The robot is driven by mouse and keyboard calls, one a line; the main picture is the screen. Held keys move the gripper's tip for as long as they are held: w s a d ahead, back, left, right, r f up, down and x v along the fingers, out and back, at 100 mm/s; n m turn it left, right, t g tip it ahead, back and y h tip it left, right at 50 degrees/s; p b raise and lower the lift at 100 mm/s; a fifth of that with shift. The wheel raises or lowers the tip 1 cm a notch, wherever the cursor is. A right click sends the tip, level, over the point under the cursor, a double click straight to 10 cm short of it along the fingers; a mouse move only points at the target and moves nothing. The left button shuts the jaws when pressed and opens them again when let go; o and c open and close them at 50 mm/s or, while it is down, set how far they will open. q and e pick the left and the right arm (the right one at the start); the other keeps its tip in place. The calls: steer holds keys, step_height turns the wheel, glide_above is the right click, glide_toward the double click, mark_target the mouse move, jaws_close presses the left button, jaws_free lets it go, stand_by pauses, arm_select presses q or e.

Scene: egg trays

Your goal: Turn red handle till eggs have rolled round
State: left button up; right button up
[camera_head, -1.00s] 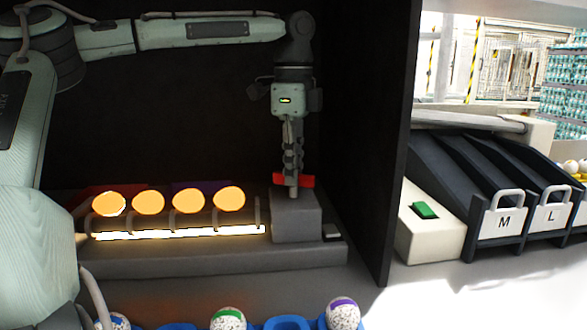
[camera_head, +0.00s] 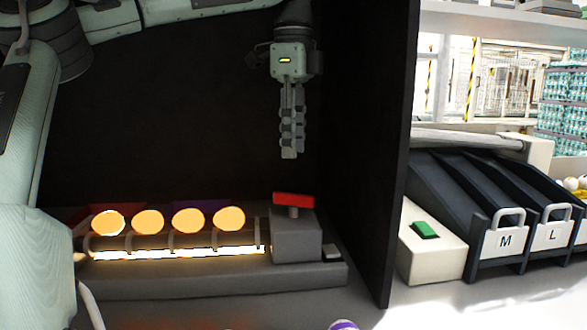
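The red handle (camera_head: 294,200) sits on top of a grey block (camera_head: 296,235) at the right end of the lit egg stand. It lies crosswise, nearly level in the picture. Several glowing orange eggs (camera_head: 188,220) rest in a row over a bright light strip, left of the block. My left gripper (camera_head: 290,155) hangs fingers down above the handle, clear of it and touching nothing. Its fingers overlap from this side, so their opening cannot be judged. No object shows in them. My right gripper is not in view.
A dark partition (camera_head: 365,150) stands right of the block. Beyond it are a green button (camera_head: 425,230) on a pale box and dark chutes with bins marked M (camera_head: 506,240) and L (camera_head: 553,238). A purple-marked egg top (camera_head: 343,325) shows at the bottom edge.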

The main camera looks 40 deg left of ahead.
arm_select(q)
steer(key=shift+r, duration=1.45)
